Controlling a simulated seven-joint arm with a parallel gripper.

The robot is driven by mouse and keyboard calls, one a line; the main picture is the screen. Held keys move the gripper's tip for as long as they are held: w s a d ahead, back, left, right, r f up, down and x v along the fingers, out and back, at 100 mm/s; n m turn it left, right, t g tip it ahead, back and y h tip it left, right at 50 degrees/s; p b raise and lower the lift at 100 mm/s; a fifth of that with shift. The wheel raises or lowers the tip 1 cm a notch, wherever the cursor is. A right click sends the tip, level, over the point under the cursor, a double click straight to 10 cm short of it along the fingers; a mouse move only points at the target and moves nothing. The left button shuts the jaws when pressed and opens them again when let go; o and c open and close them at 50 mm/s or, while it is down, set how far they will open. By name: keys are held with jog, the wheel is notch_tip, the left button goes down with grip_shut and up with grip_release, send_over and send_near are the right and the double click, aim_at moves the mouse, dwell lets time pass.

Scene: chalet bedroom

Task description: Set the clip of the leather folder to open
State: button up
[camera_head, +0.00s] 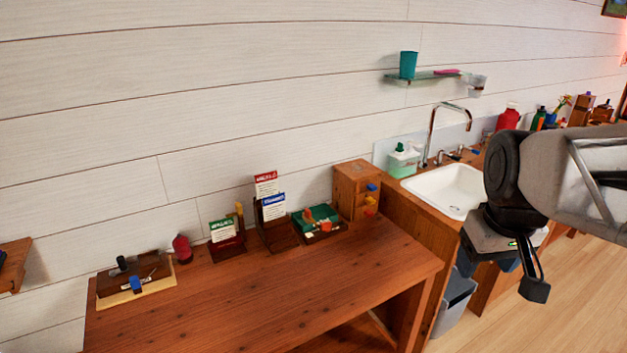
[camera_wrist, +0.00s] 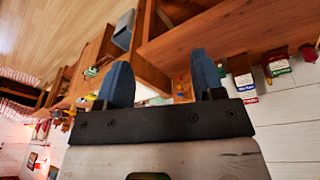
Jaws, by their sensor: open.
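A brown, leather-like folder (camera_head: 150,267) lies on a tan sheet at the left end of the wooden desk (camera_head: 270,290). A black knob and a blue piece (camera_head: 136,283) sit on it; I cannot tell which is the clip, or its setting. The folder cannot be made out in the wrist view. My gripper (camera_head: 522,268) hangs at the right of the head view, beyond the desk's right end, in front of the sink counter and far from the folder. In the wrist view my gripper (camera_wrist: 161,75) has its two blue fingers apart with nothing between them.
A red object (camera_head: 182,249), a green-label card holder (camera_head: 226,236), a taller card stand (camera_head: 274,217), a green box (camera_head: 315,219) and a wooden drawer box (camera_head: 356,188) line the desk's back. The desk's front is clear. A sink (camera_head: 447,188) and grey bin (camera_head: 455,300) stand right.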

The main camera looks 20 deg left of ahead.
jog(key=w+a+r+n, duration=0.1)
jog(key=w+a+n, duration=0.2)
jog(key=w+a, duration=0.4)
jog(key=w+a+r+n, duration=0.25)
jog(key=w+a, duration=0.25)
jog(key=w, duration=0.5)
jog(key=n+g, duration=0.2)
jog(key=n, duration=1.6)
send_over(238, 204)
notch_tip(238, 204, down, 21)
jog(key=shift+w+f, duration=0.1)
jog(key=shift+f, duration=0.05)
jog(key=shift+f, duration=0.1)
jog(key=shift+f, duration=3.8)
